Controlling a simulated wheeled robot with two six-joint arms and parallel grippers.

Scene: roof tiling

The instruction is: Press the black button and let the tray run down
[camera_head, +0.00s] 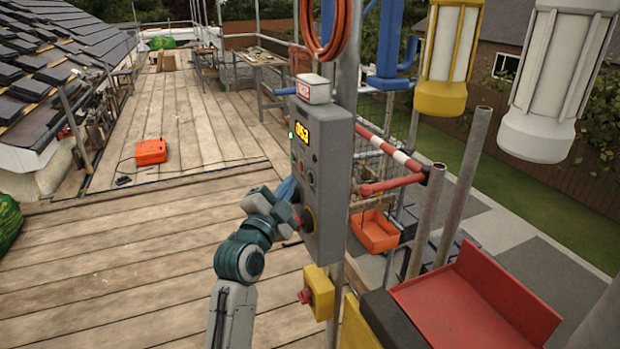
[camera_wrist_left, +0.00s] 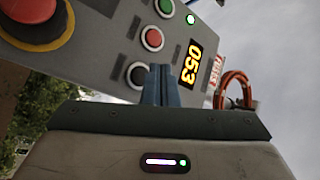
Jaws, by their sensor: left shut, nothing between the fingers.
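The grey control box (camera_head: 324,160) stands in the middle of the head view, its display reading 053. In the left wrist view the black button (camera_wrist_left: 136,75) sits below a red button (camera_wrist_left: 153,39), partly covered by my gripper. My left gripper (camera_head: 287,190) is shut and empty, its blue fingertips (camera_wrist_left: 162,72) in front of the panel beside the black button. Contact cannot be told. An orange-red tray (camera_head: 376,232) hangs beyond the box at the right. A red open trough (camera_head: 475,298) is nearer, at lower right. My right gripper is not in view.
A large red stop knob (camera_wrist_left: 28,20) is at the panel's end. A yellow box with a red knob (camera_head: 318,293) is below the control box. Scaffold poles (camera_head: 466,185) stand to the right. An orange case (camera_head: 151,151) lies on the mostly clear plank deck (camera_head: 110,235).

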